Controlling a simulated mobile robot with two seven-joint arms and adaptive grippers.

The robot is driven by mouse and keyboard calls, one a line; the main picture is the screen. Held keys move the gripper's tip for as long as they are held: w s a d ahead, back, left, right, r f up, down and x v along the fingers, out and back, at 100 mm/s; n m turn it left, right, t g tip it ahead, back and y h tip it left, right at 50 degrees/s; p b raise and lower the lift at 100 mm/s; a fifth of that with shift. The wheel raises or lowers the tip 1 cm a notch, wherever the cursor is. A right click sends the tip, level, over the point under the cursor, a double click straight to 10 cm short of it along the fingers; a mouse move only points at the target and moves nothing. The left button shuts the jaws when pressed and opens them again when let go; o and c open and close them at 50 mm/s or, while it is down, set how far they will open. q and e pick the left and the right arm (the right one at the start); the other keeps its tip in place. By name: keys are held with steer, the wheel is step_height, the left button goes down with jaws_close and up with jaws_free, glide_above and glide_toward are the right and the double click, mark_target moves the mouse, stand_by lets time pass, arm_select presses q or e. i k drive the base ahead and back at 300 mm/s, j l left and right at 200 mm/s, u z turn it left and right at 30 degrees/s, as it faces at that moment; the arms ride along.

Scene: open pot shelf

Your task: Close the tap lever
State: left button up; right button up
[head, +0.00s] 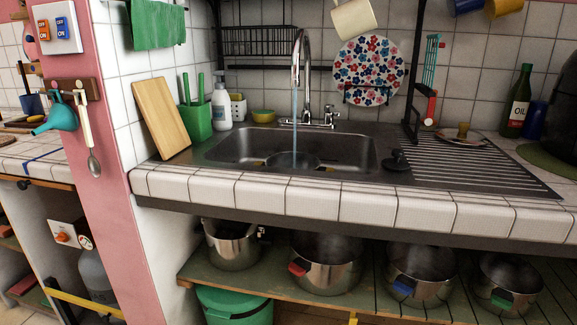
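The chrome tap (302,70) stands behind the sink with its tall curved spout. A stream of water (295,108) falls from the spout into the metal sink basin (350,150). The tap's lever (328,115) is at the right of the tap base, behind the basin's rear rim; its exact angle is too small to tell. Neither of my grippers shows in the head view.
A wooden board (162,118), a green holder (196,121) and a soap bottle (221,104) stand left of the sink. A black plug (397,160) lies right of the basin. A dark post (413,70) rises beside the ribbed drainer (480,172). Several pots fill the shelf below.

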mark_target(327, 107)
steer(key=i+l+u, duration=0.1)
steer(key=i, duration=0.35)
steer(key=i+l+u, duration=0.1)
steer(key=i, duration=0.3)
